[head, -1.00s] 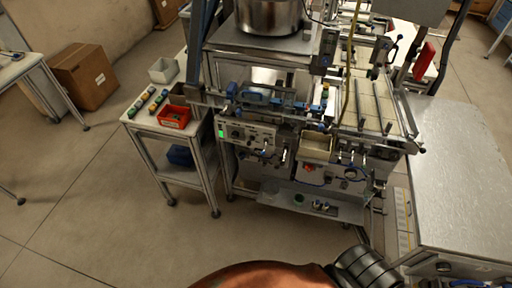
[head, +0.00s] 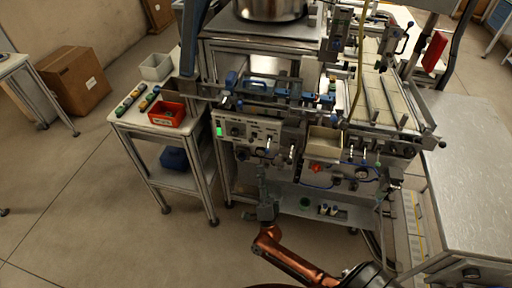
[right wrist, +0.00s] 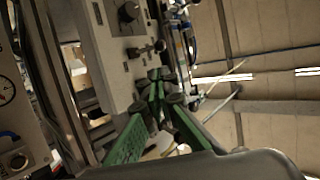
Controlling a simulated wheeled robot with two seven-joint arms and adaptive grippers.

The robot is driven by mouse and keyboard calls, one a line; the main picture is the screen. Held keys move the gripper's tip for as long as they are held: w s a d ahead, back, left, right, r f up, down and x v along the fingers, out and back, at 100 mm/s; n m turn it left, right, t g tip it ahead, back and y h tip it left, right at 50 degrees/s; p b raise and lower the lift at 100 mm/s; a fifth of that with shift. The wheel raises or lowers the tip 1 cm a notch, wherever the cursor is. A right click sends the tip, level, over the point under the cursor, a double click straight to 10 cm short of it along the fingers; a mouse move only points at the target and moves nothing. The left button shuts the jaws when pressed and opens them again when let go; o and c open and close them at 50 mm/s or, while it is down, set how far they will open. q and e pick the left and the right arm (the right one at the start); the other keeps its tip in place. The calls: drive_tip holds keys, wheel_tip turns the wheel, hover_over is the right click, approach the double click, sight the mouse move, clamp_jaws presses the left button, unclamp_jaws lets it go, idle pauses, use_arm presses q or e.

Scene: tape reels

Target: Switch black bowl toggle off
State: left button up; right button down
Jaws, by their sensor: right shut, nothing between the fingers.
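The grey control panel (head: 254,130) is on the front of the machine, under the metal bowl (head: 270,10). It carries a green-lit switch (head: 219,131), a black knob (head: 236,130) and small toggles along its lower part. In the right wrist view the panel shows sideways, with the knob (right wrist: 128,12) and a dark toggle lever (right wrist: 147,49). My right gripper (head: 262,172) is shut and empty, pointing up just below the panel. Its green fingers with dark tips (right wrist: 160,88) are close to the lever; I cannot tell if they touch it. My left gripper is not in view.
A beige bin (head: 325,141) and more toggles are right of the panel. A side table (head: 150,124) with a red bin (head: 167,114) stands left. A metal-topped table (head: 465,150) stands at the right. The floor at front left is clear.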

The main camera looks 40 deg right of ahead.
sight(252, 138)
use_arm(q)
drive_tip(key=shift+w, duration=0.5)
use_arm(e)
drive_tip(key=shift+d+r+m, duration=0.15)
drive_tip(key=shift+r+m, duration=0.25)
drive_tip(key=shift+r, duration=0.05)
use_arm(q)
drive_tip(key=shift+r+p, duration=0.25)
drive_tip(key=shift+p, duration=0.15)
use_arm(e)
drive_tip(key=x, duration=0.9)
drive_tip(key=shift+r, duration=0.3)
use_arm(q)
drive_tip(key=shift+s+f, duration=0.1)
use_arm(e)
drive_tip(key=shift+w+d+f, duration=0.1)
drive_tip(key=shift+w, duration=0.05)
use_arm(q)
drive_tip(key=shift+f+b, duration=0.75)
drive_tip(key=shift+b, duration=0.2)
use_arm(e)
drive_tip(key=shift+f+n+t, duration=0.2)
drive_tip(key=shift+n+t, duration=0.1)
drive_tip(key=shift+n, duration=0.1)
